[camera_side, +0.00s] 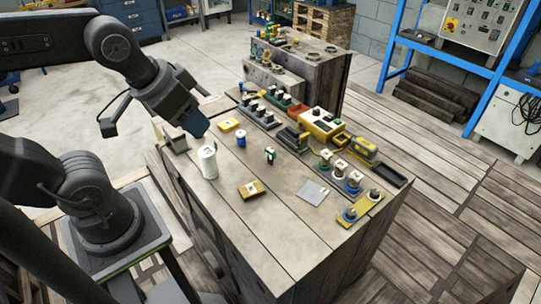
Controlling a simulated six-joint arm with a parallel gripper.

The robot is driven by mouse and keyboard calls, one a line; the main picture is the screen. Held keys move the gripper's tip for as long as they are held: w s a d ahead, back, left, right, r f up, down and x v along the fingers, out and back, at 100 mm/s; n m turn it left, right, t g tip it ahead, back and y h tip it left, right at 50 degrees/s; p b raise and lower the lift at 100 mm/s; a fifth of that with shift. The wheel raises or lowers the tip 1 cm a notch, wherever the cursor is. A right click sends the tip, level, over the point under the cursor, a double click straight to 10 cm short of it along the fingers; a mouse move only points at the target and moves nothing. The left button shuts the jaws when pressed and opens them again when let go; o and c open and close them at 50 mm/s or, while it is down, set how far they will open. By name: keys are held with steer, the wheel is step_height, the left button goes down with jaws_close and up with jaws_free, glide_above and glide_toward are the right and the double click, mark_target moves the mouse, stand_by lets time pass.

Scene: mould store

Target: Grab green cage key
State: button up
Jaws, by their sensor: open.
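A small item with green on it (270,155) stands on the wooden worktop (280,230), near its middle; it looks like the green cage key, but it is too small to make out fully. My gripper (196,125) is at the upper left, over the left part of the worktop, pointing down and to the right. It is open and apart from the green item, to its left. Its fingertips are dark and blurred against the background, and I see nothing held in it.
A yellow-brown box (251,189) and a grey sheet (313,191) lie nearer. Several devices line the right edge. The front worktop is clear.

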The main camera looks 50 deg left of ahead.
steer(key=shift+o, duration=0.4)
steer(key=m+g+y, duration=0.4)
steer(key=m+g, duration=0.2)
steer(key=m, duration=1.1)
glide_above(271, 150)
steer(key=d, duration=0.5)
step_height(271, 150, down, 22)
steer(key=shift+y, duration=0.3)
steer(key=x, duration=0.8)
steer(key=shift+w+a+f, duration=0.1)
steer(key=shift+a+f, duration=0.05)
steer(key=shift+x, duration=2.65)
steer(key=shift+a, duration=0.2)
